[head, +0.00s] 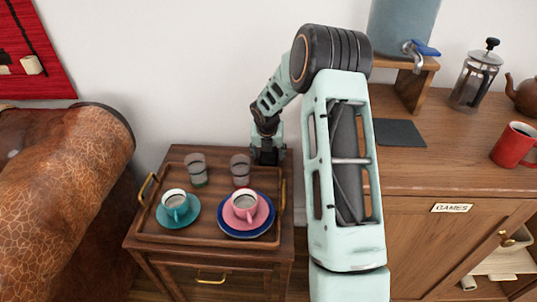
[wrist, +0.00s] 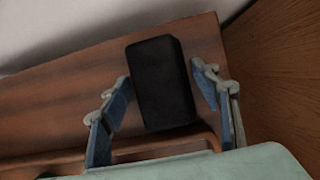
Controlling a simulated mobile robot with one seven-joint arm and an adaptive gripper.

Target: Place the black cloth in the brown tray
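The brown tray (head: 210,197) lies on the small wooden side table and holds cups, saucers and glasses. My gripper (head: 266,153) is low at the tray's back right corner in the head view. In the wrist view, a thick black rectangle, which looks like the folded black cloth (wrist: 162,84), lies on the wood beyond the tray's edge (wrist: 165,145). My gripper (wrist: 160,80) is open, with one finger on each side of it and small gaps showing. In the head view I cannot make out the cloth behind the gripper.
The tray holds a teal cup (head: 175,204), a pink cup (head: 244,205) on stacked saucers and two glasses (head: 195,170) (head: 240,170). The sideboard at right bears a flat dark sheet (head: 398,133), a red mug (head: 514,145) and a French press (head: 475,78). A wall stands behind.

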